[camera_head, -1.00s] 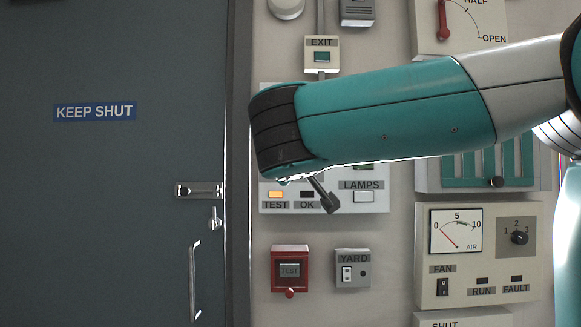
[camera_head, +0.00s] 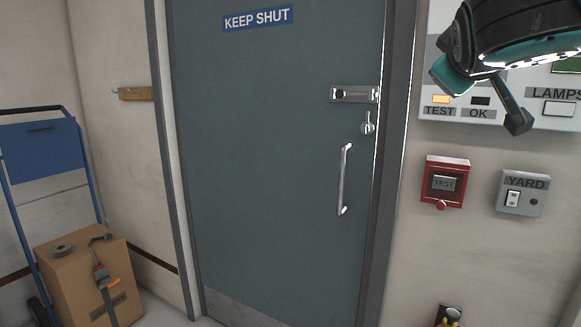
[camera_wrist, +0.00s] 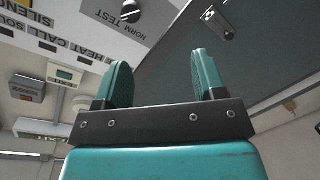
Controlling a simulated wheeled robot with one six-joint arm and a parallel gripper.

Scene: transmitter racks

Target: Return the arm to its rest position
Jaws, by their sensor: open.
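My arm's teal and black end shows at the top right of the head view, in front of the wall panel with the TEST, OK and LAMPS labels (camera_head: 558,108). In the wrist view my gripper (camera_wrist: 160,80) has two teal fingers set wide apart, with nothing between them. The wrist view looks up past the fingers at the ceiling side, a grey labelled panel (camera_wrist: 85,30) and the dark door (camera_wrist: 250,55). The rest of the arm is outside the head view.
A grey door marked KEEP SHUT (camera_head: 265,170) has a bolt (camera_head: 354,94) and a handle (camera_head: 343,180). A blue hand truck (camera_head: 45,150) with a cardboard box (camera_head: 75,275) stands left.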

